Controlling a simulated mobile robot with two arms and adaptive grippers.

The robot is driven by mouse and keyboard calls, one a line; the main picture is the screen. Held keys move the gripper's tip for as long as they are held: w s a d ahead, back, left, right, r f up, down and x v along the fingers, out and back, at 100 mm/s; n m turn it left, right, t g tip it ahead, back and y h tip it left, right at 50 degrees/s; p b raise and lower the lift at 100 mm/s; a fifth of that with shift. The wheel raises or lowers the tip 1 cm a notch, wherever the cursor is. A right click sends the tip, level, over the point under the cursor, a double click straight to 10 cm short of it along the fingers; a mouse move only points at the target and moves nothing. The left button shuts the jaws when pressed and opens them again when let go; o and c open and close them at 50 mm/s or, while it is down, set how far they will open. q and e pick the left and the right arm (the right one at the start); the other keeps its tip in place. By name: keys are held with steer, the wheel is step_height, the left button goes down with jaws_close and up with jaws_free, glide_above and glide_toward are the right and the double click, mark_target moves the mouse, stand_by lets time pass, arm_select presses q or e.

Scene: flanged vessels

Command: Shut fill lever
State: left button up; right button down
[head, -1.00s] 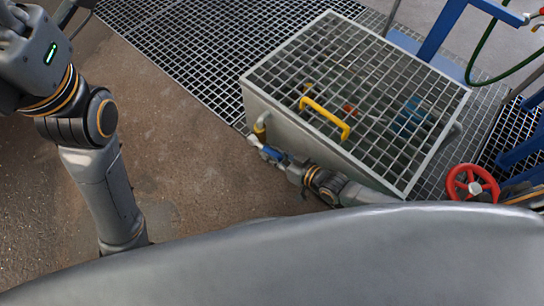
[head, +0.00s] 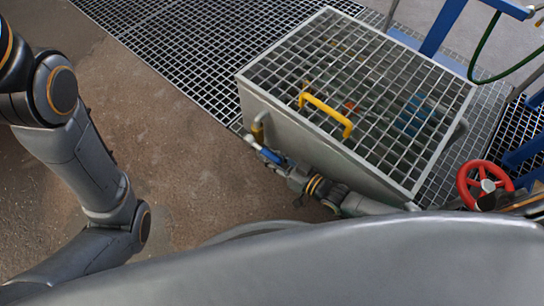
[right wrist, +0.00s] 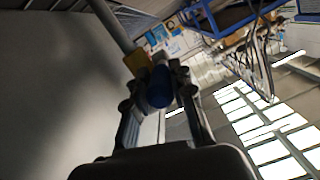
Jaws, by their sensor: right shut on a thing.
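The blue fill lever (head: 268,155) is at the left side of a grey vessel with a grated top (head: 243,98), low beside a yellow fitting (head: 258,128). My right gripper (head: 281,163) is shut on the lever. In the right wrist view the lever's rounded blue end (right wrist: 159,88) sits between the two fingers of my right gripper (right wrist: 158,82). The yellow fitting (right wrist: 138,62) shows just behind it, next to a grey pipe. My left gripper is not in view.
A yellow handle (head: 325,114) stands up from the grating. A red handwheel (head: 484,184) and blue frame posts (head: 446,25) are at the right. Floor grating (head: 185,50) lies behind the vessel. Brown floor (head: 165,130) to its left is clear.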

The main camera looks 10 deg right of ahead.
steer(key=c, duration=1.1)
jaws_free()
steer(key=shift+w+f, duration=0.1)
steer(key=shift+c, duration=0.2)
steer(key=v, duration=1.2)
steer(key=shift+a, duration=0.1)
